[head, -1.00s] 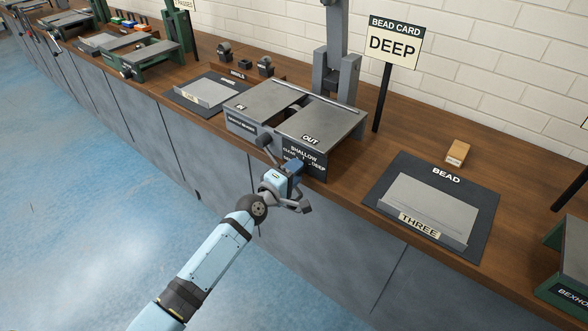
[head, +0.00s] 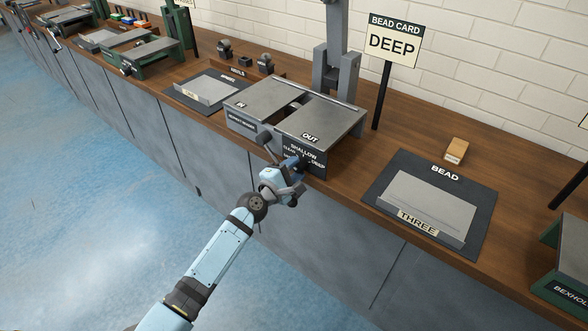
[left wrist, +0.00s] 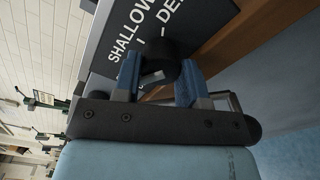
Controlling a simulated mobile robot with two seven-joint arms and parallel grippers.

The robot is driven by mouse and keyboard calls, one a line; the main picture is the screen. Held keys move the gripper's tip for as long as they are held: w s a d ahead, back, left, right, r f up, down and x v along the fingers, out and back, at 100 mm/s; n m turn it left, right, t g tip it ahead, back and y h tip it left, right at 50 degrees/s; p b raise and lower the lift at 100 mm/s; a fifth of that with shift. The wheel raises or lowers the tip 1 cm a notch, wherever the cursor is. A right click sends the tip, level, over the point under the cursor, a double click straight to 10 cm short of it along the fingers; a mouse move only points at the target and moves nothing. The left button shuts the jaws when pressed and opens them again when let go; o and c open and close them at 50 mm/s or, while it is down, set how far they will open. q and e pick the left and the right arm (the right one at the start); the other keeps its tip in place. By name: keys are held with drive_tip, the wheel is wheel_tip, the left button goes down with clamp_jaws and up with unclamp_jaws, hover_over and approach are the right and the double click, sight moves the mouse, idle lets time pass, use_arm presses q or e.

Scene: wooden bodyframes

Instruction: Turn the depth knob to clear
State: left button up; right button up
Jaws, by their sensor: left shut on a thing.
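The machine (head: 322,122) has a dark front panel (head: 316,168) with a label whose words SHALLOW and DEEP I can read; the middle word is partly hidden. The depth knob (left wrist: 160,66) is a dark round knob on this panel in the left wrist view. My left gripper (head: 297,165) is at the panel, its blue fingers shut on the knob, one on each side. The gripper also shows in the left wrist view (left wrist: 158,80). In the head view the gripper hides the knob, and I cannot read which mark it points to. My right gripper is not in view.
A BEAD mat (head: 478,222) with a grey sheet-metal piece marked THREE lies to the right. A sign (head: 393,43) reads BEAD CARD DEEP. The floor in front is clear.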

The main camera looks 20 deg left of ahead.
use_arm(q)
drive_tip(key=o, duration=0.9)
drive_tip(key=v, duration=1.3)
drive_tip(key=shift+s+a, duration=0.1)
drive_tip(key=shift+s, duration=0.3)
